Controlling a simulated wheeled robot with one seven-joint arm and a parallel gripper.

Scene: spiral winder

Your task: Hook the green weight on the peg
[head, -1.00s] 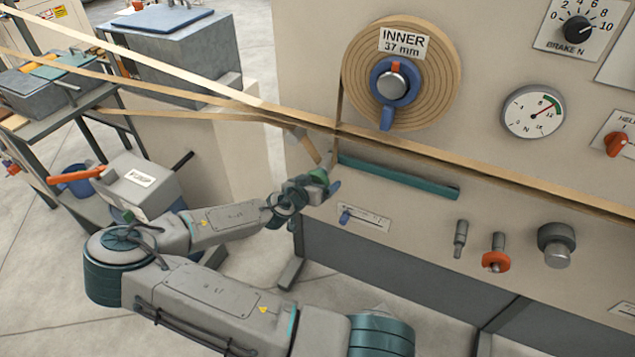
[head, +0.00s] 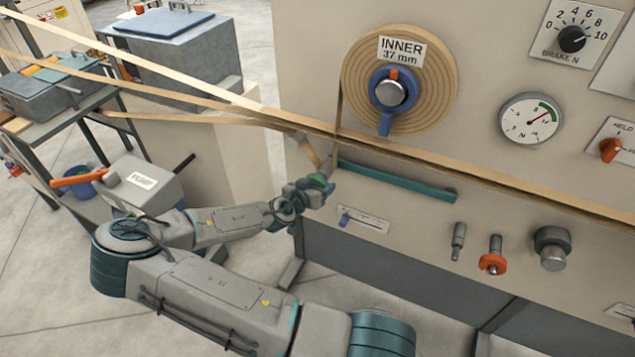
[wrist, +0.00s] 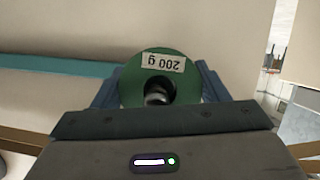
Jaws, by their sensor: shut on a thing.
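The green weight (wrist: 137,92) is a round disc with a label reading 200 g, upside down in the wrist view. My gripper (wrist: 160,82) is shut on it, with a blue finger at each side. A grey metal cylinder end (wrist: 157,92) shows in the disc's centre hole; I cannot tell how far it passes through. In the head view my gripper (head: 328,188) is at the left end of the teal bar on the machine face, with a bit of the green weight (head: 317,179) showing. A bare grey peg (head: 458,241) stands lower right on the panel.
The teal bar (head: 398,180) runs along the panel beside my gripper. A tan tape (head: 470,171) passes just above it, under the wound roll (head: 355,65). A slider plate (head: 363,220) is below. An orange disc (head: 493,264) sits on another peg.

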